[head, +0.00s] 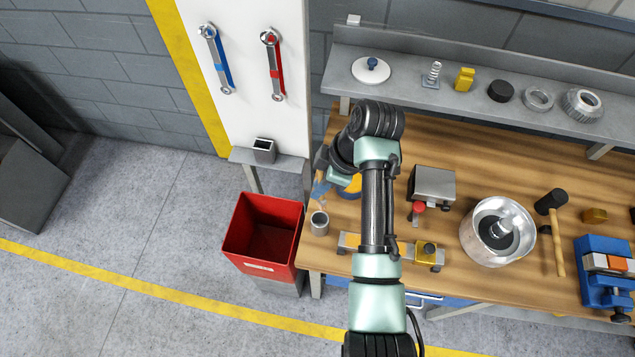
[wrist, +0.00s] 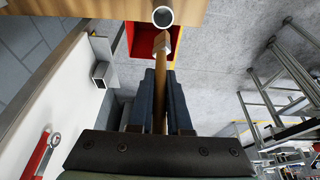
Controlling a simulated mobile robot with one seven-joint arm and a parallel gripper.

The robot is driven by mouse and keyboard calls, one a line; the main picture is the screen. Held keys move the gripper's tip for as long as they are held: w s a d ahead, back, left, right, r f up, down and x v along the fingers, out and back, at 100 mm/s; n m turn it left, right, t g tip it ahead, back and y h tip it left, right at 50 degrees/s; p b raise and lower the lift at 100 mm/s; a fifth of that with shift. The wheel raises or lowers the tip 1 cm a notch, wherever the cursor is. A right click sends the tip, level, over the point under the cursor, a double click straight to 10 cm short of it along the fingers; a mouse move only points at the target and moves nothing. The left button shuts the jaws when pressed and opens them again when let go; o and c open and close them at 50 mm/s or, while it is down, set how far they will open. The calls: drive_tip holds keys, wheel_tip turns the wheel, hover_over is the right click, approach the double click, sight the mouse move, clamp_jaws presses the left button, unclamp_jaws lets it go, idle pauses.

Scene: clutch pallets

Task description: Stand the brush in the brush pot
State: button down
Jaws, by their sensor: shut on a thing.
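The brush (wrist: 157,75) has a wooden handle and a pale far end. My gripper (wrist: 160,85) is shut on its handle in the wrist view, with the far end sticking out beyond the fingers toward the brush pot. In the head view my gripper (head: 322,176) is at the bench's left end, partly hidden by my arm, and the brush is hard to make out. The brush pot (head: 320,226), a small grey round cup, stands upright on the bench's left front corner. Its open mouth also shows in the wrist view (wrist: 163,16). The brush looks apart from the pot, outside it.
A red bin (head: 261,263) stands left of the bench (head: 465,173). A square grey holder (head: 264,151) sits on a small wall shelf. A clamp-like bar (head: 349,241), a grey block (head: 432,183) and a metal drum (head: 482,250) stand right of the pot.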

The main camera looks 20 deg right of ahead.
sight(319, 207)
wheel_tip(319, 207, down, 2)
drive_tip(key=shift+a+f+b, duration=0.15)
drive_tip(key=shift+f+b, duration=0.1)
drive_tip(key=shift+b, duration=0.7)
wheel_tip(319, 207, down, 9)
drive_tip(key=b, duration=0.6)
drive_tip(key=shift+r+b, duration=0.2)
drive_tip(key=shift+b, duration=0.15)
drive_tip(key=shift+w, duration=0.1)
drive_tip(key=c, duration=0.8)
unclamp_jaws()
drive_tip(key=shift+p+v, duration=1.4)
drive_tip(key=shift+v, duration=5.15)
